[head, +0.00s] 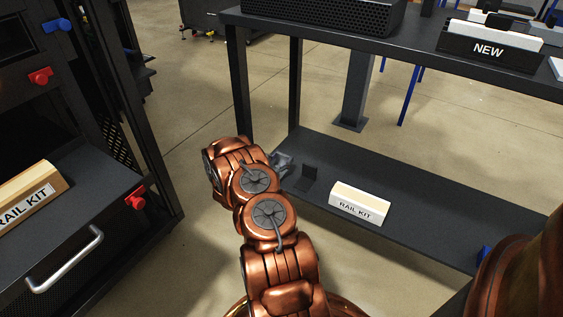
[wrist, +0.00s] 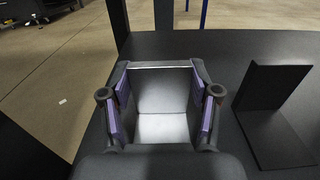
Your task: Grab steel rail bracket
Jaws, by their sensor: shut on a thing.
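The steel rail bracket (wrist: 162,82) is a shiny grey L-shaped piece in the middle of the wrist view. It has an upright plate and a flat foot. My gripper (wrist: 160,104) has its purple-padded fingers on the left and right sides of the bracket and is shut on it. The bracket appears to be at the lower shelf (head: 430,205); I cannot tell whether it touches the shelf. In the head view my copper arm hides most of the gripper, and only a small grey part shows beyond it.
A black L-shaped bracket (wrist: 268,100) stands close to the right of my gripper; the head view shows it too (head: 308,180). Right of it is a white RAIL KIT block (head: 358,202). The upper tabletop (head: 400,47) and a table leg (head: 295,85) are nearby.

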